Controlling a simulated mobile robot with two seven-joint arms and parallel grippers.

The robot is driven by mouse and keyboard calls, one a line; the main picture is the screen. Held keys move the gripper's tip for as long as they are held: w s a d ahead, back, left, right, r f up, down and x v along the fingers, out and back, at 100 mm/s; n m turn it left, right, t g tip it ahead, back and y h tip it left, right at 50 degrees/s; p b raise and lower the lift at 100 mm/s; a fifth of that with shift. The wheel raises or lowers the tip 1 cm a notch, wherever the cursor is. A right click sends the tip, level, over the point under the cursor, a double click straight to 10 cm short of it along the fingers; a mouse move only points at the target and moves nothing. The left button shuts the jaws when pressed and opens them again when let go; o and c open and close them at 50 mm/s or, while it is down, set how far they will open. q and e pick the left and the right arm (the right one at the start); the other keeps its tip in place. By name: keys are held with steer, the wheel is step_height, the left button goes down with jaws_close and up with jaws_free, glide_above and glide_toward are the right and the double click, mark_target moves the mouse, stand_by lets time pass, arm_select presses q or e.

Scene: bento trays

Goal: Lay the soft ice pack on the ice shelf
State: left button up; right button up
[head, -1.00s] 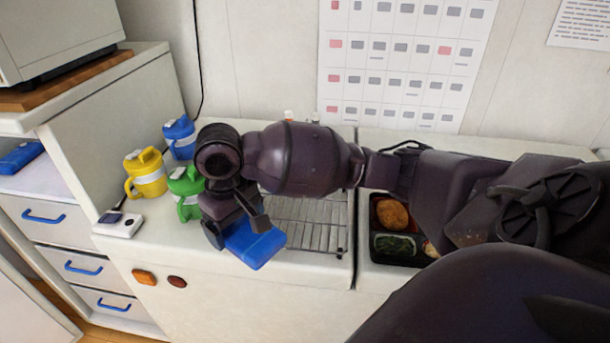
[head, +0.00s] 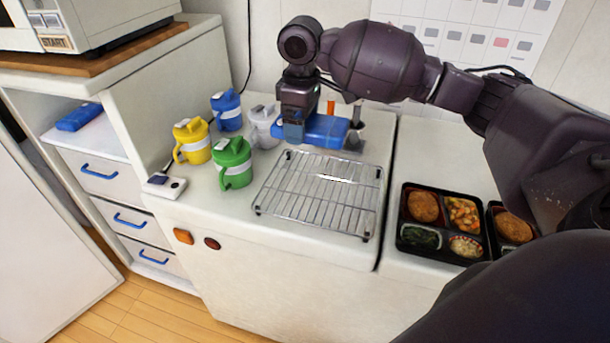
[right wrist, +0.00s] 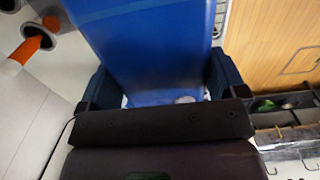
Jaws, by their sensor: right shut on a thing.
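My right gripper (head: 293,130) is shut on a blue ice pack (head: 326,131) behind the wire rack, near the back wall. In the right wrist view the blue ice pack (right wrist: 150,45) sits between the two fingers of the right gripper (right wrist: 160,85). I cannot tell whether it touches the counter. Another blue pack (head: 79,117) lies on a white shelf (head: 97,137) above the drawers at the left. My left gripper is not in view.
Yellow (head: 192,145), green (head: 233,165), blue (head: 227,112) and white (head: 264,125) jugs stand left of the empty wire rack (head: 318,192). A white device (head: 164,186) lies at the counter's front left. Bento trays (head: 412,245) stand at the right. An orange-topped thing (head: 331,108) stands behind the pack.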

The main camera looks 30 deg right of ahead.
mark_target(302, 182)
step_height(302, 182, down, 14)
steer(key=shift+r+b, duration=0.1)
steer(key=shift+b, duration=1)
steer(key=shift+f, duration=0.2)
steer(key=o, duration=0.8)
